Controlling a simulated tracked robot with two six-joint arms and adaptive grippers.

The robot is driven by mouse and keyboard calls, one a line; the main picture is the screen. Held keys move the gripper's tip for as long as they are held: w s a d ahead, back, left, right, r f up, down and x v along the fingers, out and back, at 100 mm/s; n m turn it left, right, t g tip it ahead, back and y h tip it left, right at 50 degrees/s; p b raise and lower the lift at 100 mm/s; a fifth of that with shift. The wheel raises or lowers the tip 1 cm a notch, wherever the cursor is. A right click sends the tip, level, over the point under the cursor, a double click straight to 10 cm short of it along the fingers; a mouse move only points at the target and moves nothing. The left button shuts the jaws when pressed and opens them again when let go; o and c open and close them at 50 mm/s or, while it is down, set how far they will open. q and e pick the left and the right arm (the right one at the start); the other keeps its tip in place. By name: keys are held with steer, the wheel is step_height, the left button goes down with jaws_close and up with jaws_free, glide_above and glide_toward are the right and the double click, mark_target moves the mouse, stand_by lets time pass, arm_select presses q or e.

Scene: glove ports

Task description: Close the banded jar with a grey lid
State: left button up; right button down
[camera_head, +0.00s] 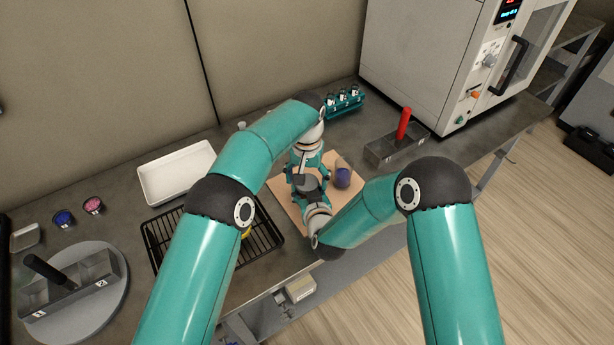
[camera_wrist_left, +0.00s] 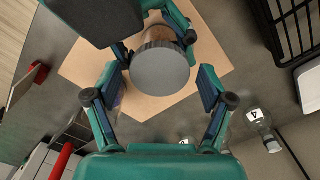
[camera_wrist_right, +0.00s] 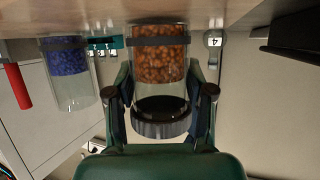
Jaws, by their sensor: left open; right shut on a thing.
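A clear jar with orange-brown beads (camera_wrist_right: 158,65) and a dark band stands on the tan board (camera_head: 285,205), upside down in the right wrist view. A grey ridged lid (camera_wrist_left: 160,72) is at its mouth and also shows in the head view (camera_head: 306,183); I cannot tell if it is fully seated. My right gripper (camera_wrist_right: 160,98) is shut on the jar. My left gripper (camera_wrist_left: 160,88) is open, its fingers apart on both sides of the lid. A second jar with blue beads (camera_head: 343,177) and a dark band (camera_wrist_right: 63,43) stands beside it, with no lid visible.
A white tray (camera_head: 150,186) and a black wire rack (camera_head: 151,238) lie left of the board. A teal vial rack (camera_head: 345,104) and a grey caddy with a red handle (camera_head: 403,124) stand behind. A white oven (camera_head: 425,60) is at the back right. The arms crowd the board.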

arm_select(q)
steer(key=c, duration=1.2)
steer(key=o, duration=1.3)
steer(key=shift+r, duration=0.1)
steer(key=shift+r, duration=2.2)
steer(key=shift+o, duration=1.3)
